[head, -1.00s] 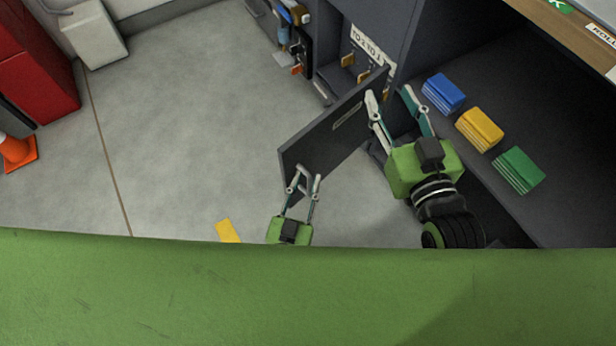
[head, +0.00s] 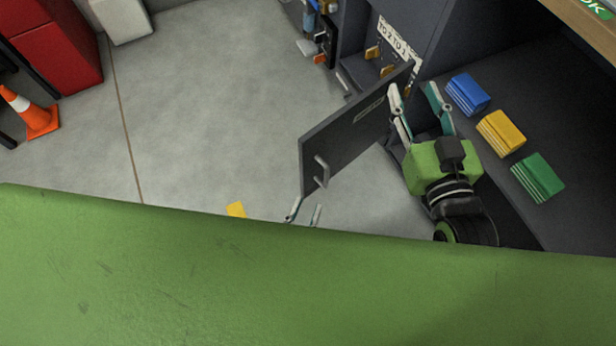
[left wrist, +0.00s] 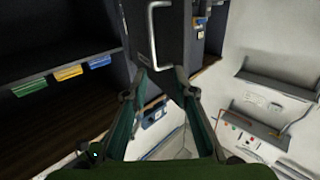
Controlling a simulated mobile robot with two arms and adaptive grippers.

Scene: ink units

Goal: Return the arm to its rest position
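My left gripper (head: 305,211) shows only its fingertips above my green body in the head view. They are apart and empty, just below the grey cabinet door (head: 345,135) and its metal handle (head: 321,171). In the left wrist view, the two fingers (left wrist: 162,75) are spread with nothing between them, and the door handle (left wrist: 153,35) is beyond them. My right gripper (head: 414,90) is open, with its fingers beside the door's upper right end. I cannot tell whether they touch the door. The rest of the left arm is hidden in the head view.
Blue (head: 467,94), yellow (head: 501,133) and green (head: 538,177) blocks sit on the dark shelf at the right. A yellow piece (head: 236,209) lies on the floor. An orange cone (head: 35,115) and red cabinet (head: 60,50) stand far left. The floor between is clear.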

